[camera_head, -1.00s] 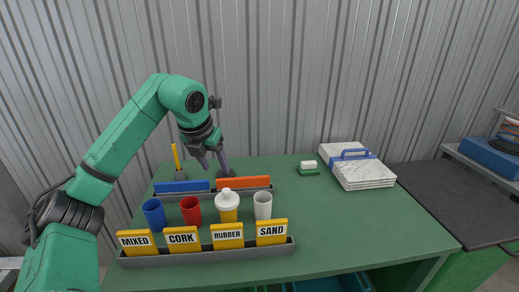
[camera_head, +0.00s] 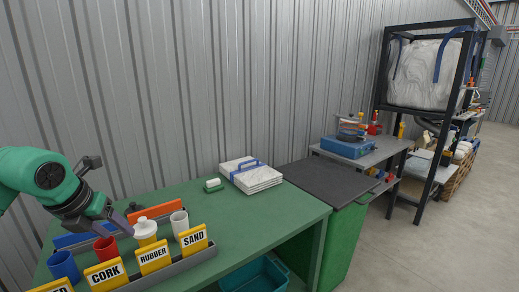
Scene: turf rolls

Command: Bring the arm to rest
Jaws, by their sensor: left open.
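My left arm comes in from the left edge, and my left gripper (camera_head: 116,226) is open and empty. It hangs above the left part of the green table (camera_head: 277,213), over the row of cups as seen here. My right gripper is not in the picture.
A blue cup (camera_head: 64,266), red cup (camera_head: 106,249), white-capped yellow bottle (camera_head: 146,231) and white cup (camera_head: 180,223) stand behind yellow label cards (camera_head: 155,258). A green-and-white block (camera_head: 213,185) and strapped white stack (camera_head: 251,176) lie further right. A dark-topped green bin (camera_head: 340,240) adjoins the table.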

